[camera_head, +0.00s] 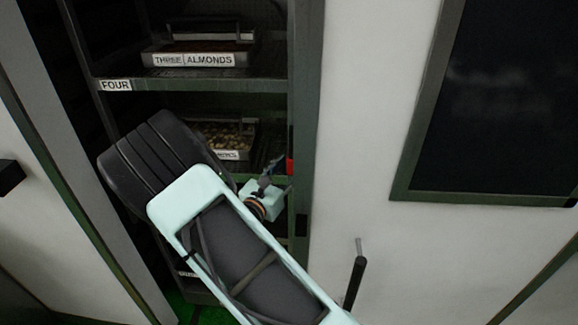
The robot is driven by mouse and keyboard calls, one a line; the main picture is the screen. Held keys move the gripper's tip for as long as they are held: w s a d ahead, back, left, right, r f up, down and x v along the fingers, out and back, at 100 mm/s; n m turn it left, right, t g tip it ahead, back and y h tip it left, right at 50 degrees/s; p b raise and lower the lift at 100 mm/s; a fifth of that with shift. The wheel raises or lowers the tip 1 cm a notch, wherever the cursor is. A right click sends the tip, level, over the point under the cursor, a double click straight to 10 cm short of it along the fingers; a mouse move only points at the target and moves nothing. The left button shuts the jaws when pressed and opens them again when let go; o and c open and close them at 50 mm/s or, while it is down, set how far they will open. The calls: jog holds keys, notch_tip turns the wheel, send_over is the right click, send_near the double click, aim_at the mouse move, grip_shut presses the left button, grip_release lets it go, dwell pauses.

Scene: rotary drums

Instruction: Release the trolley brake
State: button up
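The trolley brake cannot be made out for certain. A dark shelved rack (306,120), which may be the trolley, stands in the left half of the view, with trays on its shelves. A small red part (290,166) sits on its right-hand post. My gripper (272,170) is small and dark at the end of my pale arm, in front of the rack's middle shelves and just left of the red part. I cannot tell whether it touches anything, or whether its fingers are apart. My arm hides much of the lower rack.
A tray labelled ALMONDS (195,60) sits above a FOUR label (116,85); another filled tray (230,155) is below. A black-handled rod (355,280) stands before the pale wall (345,130) at lower right. A dark framed panel (510,90) is at upper right.

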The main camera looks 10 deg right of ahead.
grip_shut()
dwell(0.3)
